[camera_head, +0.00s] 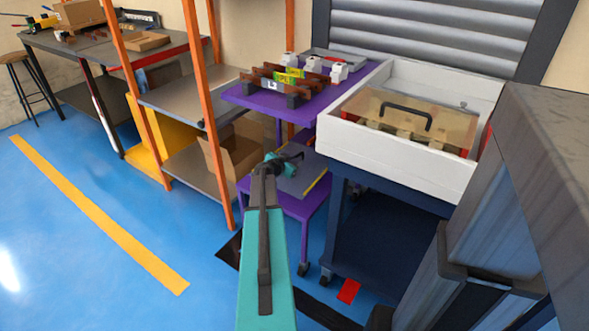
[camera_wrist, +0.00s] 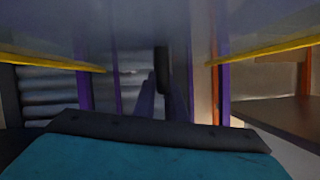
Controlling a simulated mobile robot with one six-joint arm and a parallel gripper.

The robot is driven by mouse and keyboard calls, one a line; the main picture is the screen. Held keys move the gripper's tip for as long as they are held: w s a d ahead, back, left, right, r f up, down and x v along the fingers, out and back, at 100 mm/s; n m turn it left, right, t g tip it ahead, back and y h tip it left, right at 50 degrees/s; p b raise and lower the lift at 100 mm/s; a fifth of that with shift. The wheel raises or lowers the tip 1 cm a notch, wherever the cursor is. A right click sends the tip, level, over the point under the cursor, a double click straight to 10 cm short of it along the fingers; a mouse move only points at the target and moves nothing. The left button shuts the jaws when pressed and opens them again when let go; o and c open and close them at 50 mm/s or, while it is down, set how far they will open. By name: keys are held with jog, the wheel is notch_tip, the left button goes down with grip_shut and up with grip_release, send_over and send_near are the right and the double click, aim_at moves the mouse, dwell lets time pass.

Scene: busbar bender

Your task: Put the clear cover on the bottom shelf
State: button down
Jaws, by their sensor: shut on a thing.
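The clear cover (camera_head: 306,182) is a see-through greyish panel with yellow edging. It is at the lower purple shelf (camera_head: 303,207) of the purple cart, below the cart's top. My gripper (camera_head: 288,158) is at the cover's near upper side, shut on it, most likely by a dark handle; the arm hides part of the grip. In the wrist view the cover (camera_wrist: 250,30) spans the upper part, with yellow edges at both sides. A dark upright bar (camera_wrist: 161,68) stands in the middle there. I cannot tell whether the cover rests on the shelf or hangs just above it.
The purple cart top (camera_head: 245,97) carries busbar parts. A white tray (camera_head: 400,160) on a dark blue cart, right, holds an amber box with a black handle. Orange rack posts (camera_head: 216,150) and a cardboard box (camera_head: 232,158) are close on the left. Blue floor is open at left.

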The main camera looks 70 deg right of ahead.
aim_at(282, 182)
jog(key=shift+f+b, duration=0.3)
jog(key=shift+f, duration=1.5)
jog(key=shift+f, duration=0.1)
jog(key=c, duration=1.8)
grip_release()
jog(key=shift+v, duration=6.05)
